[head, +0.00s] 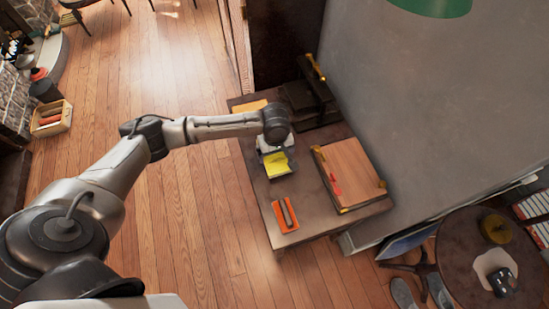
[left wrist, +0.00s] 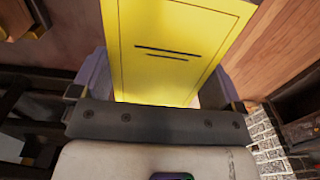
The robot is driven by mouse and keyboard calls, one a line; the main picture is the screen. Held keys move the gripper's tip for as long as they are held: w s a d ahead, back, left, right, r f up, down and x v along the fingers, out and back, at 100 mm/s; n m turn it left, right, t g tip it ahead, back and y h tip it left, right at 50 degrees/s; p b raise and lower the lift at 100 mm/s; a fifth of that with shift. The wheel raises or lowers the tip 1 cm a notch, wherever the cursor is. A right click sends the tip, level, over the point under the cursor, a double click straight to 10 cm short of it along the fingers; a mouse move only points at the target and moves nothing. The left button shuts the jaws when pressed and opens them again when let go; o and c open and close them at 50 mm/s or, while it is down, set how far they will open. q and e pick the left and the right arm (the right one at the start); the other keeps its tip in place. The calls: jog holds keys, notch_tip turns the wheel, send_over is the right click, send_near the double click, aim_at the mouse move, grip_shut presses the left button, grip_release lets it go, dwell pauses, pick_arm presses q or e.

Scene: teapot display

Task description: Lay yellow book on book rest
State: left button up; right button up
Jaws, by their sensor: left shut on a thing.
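The yellow book (head: 277,164) is in my left gripper (head: 275,154), over the left part of the table in the head view. In the left wrist view the yellow book (left wrist: 175,45) sits between the two fingers, its yellow face with two dark lines toward the camera. The gripper is shut on its near end. A wooden slab with brass-coloured corners (head: 355,170), which looks like the book rest, lies to the right of the book on the same table. A red strip shows at its left edge. The book is apart from it. My right gripper is not in view.
A grey wall (head: 425,100) rises behind the slab. A round table (head: 458,250) stands at the lower right.

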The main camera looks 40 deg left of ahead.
aim_at(275, 158)
pick_arm(q)
jog(key=shift+a+f+b, duration=0.1)
jog(key=shift+f+b, duration=0.8)
jog(key=shift+f, duration=1.15)
jog(key=shift+f, duration=0.1)
jog(key=o, duration=0.7)
notch_tip(275, 158, up, 11)
jog(key=p, duration=0.3)
jog(key=shift+p, duration=0.35)
jog(key=shift+r, duration=0.65)
